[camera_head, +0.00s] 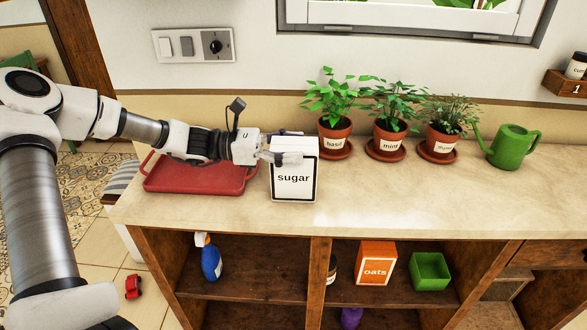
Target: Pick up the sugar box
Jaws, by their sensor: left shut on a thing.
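The sugar box (294,179) is white with a black-framed label reading "sugar". It stands upright at the counter's front edge, just right of the red tray; I cannot tell whether it touches the counter (400,197). My left gripper (287,146) comes in from the left and is shut on the upper part of the sugar box. One finger lies across the front face and the other is behind, partly hidden by the box. My right gripper is not in view.
A red tray (200,186) lies left of the box, under my left arm. Potted basil (333,138), mint (388,141) and a third plant (442,143) stand behind to the right, with a green watering can (512,147). An oats box (375,263) and green bin (430,271) sit on the shelf below.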

